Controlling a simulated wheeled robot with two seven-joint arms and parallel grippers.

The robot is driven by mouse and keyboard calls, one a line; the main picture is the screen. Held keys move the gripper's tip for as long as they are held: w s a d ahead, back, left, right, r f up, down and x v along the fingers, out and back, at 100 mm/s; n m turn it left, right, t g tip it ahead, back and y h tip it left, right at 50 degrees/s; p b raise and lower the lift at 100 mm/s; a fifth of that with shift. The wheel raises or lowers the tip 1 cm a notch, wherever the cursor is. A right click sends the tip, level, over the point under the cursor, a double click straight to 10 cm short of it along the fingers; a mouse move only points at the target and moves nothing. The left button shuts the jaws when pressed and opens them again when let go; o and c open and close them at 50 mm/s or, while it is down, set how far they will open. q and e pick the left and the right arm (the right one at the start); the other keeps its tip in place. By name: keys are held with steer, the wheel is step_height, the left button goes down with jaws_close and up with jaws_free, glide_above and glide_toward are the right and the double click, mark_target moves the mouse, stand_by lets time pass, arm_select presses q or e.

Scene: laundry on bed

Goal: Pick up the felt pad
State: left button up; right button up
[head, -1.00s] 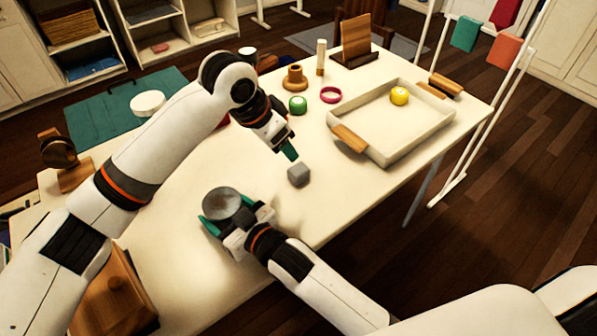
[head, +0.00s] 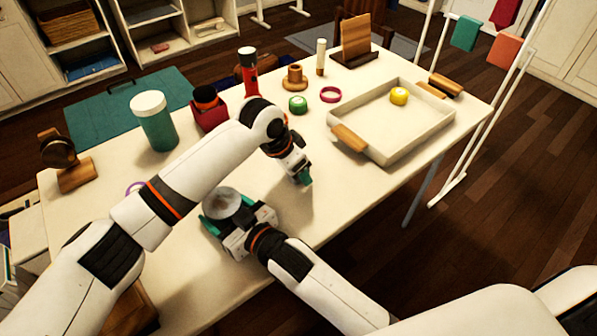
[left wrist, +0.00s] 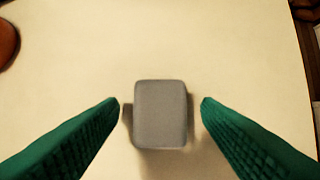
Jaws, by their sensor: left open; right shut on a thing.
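The felt pad (left wrist: 160,113) is a small grey block with rounded corners, lying on the table in the left wrist view. It sits between the two green fingers of my left gripper (left wrist: 161,102), with a gap on each side. In the head view the left gripper (head: 303,180) is low over the table and hides the pad. My right gripper (head: 232,218) is shut on a round grey dish-like object (head: 221,203) near the table's front edge.
A teal jar (head: 155,125) stands at the left.

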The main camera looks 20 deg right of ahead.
arm_select(q)
steer(key=shift+d+f, duration=0.1)
steer(key=shift+f, duration=0.2)
steer(key=shift+c, duration=0.6)
steer(key=c, duration=1)
step_height(320, 180, up, 10)
